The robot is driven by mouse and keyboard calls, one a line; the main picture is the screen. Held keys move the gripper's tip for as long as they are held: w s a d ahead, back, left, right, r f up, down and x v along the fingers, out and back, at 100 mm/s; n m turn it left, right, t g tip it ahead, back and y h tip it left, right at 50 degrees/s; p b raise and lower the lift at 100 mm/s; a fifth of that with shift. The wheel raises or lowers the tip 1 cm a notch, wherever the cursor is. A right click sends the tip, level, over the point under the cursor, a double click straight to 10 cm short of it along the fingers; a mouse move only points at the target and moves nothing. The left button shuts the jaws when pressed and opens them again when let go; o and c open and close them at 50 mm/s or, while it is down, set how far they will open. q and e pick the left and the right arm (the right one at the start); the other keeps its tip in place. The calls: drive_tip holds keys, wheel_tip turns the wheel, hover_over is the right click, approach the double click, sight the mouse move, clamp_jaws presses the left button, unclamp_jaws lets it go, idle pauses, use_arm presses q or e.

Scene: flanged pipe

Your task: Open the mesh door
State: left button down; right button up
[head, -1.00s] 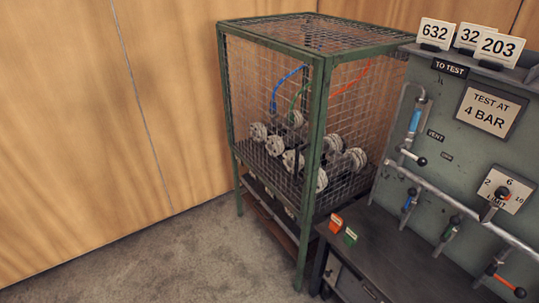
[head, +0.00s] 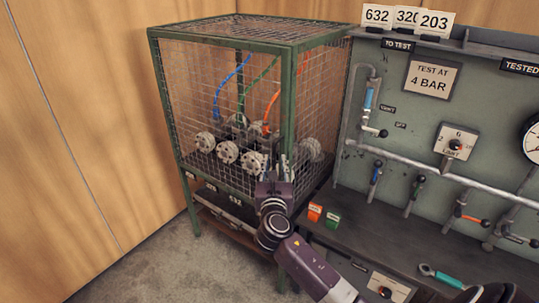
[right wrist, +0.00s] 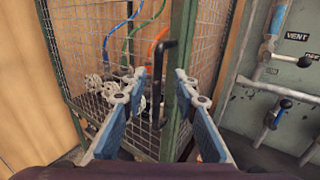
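The mesh door (head: 187,92) is the front face of a green-framed cage (head: 290,105) and looks shut. In the right wrist view, its black upright bar handle (right wrist: 158,75) stands out from the mesh, just left of the green corner post (right wrist: 180,50). My right gripper (head: 281,166) is in front of the door's right edge. In the right wrist view, my right gripper (right wrist: 158,88) is open, with one finger on each side of the handle's line. I cannot tell whether they touch it. The handle is hard to make out in the head view. My left gripper is not in view.
Flanged pipe pieces (head: 228,151) and coloured hoses (head: 232,85) are inside the cage. A test panel (head: 420,120) with valves and a bench (head: 390,235) stand close on the right. Carpet floor (head: 150,270) is free at the front left.

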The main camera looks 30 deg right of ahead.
sight(274, 155)
drive_tip(key=shift+x, duration=2.65)
drive_tip(key=shift+w+a, duration=0.1)
drive_tip(key=shift+a, duration=0.05)
drive_tip(key=shift+c, duration=0.7)
clamp_jaws()
drive_tip(key=shift+f, duration=0.1)
